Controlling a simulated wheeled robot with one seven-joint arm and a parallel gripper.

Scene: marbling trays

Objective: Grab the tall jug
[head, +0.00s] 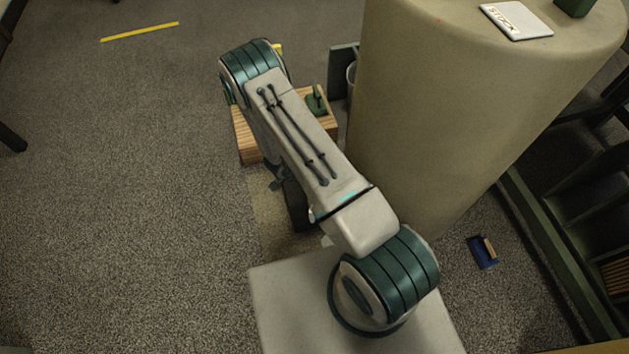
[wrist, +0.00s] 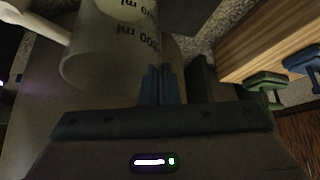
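A pale jug (wrist: 100,50) with printed millilitre markings fills the upper left of the wrist view, with the markings upside down in the picture. Its upper part is cut off by the frame edge. My gripper (wrist: 163,75) has its two narrow fingers close together at the middle of that view, with nothing visible between them. The fingertips are beside the jug's right side in the picture; I cannot tell whether they touch it. In the head view my arm hides the gripper. A pale rounded vessel (head: 351,76) shows partly behind the big column; I cannot tell if it is the jug.
A slatted wooden crate (head: 247,143) with a green clamp (head: 316,102) stands beneath my arm. It also shows at the right of the wrist view (wrist: 265,45). A large beige column (head: 430,120) stands close right. A blue tool (head: 482,252) lies on the floor.

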